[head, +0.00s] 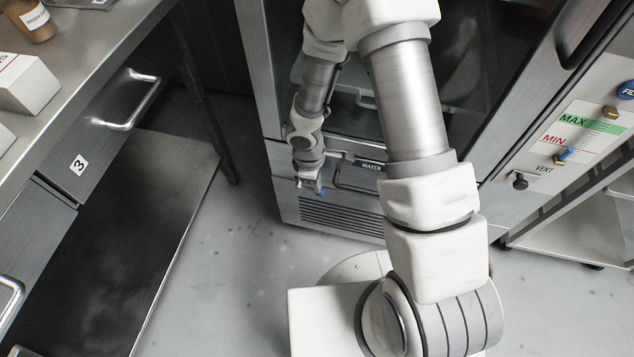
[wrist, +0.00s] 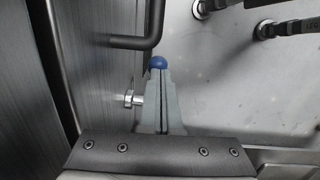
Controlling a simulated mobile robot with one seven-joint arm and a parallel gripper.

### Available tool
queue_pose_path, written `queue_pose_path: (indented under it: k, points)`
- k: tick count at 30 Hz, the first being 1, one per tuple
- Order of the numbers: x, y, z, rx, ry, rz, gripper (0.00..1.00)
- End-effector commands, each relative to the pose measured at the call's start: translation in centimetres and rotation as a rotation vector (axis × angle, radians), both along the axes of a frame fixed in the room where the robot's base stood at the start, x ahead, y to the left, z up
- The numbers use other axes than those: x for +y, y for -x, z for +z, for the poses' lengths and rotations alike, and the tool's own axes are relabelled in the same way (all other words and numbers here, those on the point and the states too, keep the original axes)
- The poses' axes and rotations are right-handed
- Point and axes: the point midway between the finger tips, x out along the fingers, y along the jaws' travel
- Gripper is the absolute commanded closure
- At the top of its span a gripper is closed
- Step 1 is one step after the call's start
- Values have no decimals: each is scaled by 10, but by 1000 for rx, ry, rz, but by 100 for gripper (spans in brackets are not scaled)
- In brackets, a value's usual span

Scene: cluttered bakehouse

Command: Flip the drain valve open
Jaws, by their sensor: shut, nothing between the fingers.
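The drain valve appears to be the small fitting low on the oven front. Its blue ball tip (wrist: 158,62) shows just beyond my fingertips in the wrist view, and a bright metal stem (wrist: 133,99) shows left of the fingers. The rest of the lever is hidden by the fingers. In the head view the blue tip (head: 321,191) is a small spot beside my gripper (head: 314,186). In the wrist view my gripper (wrist: 159,76) is shut and empty, right at the blue tip; I cannot tell whether they touch.
A dark bar handle (wrist: 140,42) stands close beyond the fingertips; it is the handle of the drawer marked WATER (head: 356,182). A VENT knob (head: 520,181) and a MAX/MIN gauge (head: 580,131) are on the right panel. A steel counter (head: 100,45) stands left. Grey floor lies between.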

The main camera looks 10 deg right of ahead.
Motion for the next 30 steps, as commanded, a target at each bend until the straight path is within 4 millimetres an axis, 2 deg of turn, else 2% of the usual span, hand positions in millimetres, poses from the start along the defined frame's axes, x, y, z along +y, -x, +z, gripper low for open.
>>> queue_pose_path:
  k: [9, 12, 18, 24, 30]
  points:
    - [15, -3, 44, -2, -1, -4, 100]
    - [8, 1, 69, -4, -1, -6, 100]
    - [0, 7, 108, -2, -1, -5, 100]
    - [-4, 11, 126, -1, 0, -5, 100]
    - [-5, 12, 129, 0, 0, -2, 100]
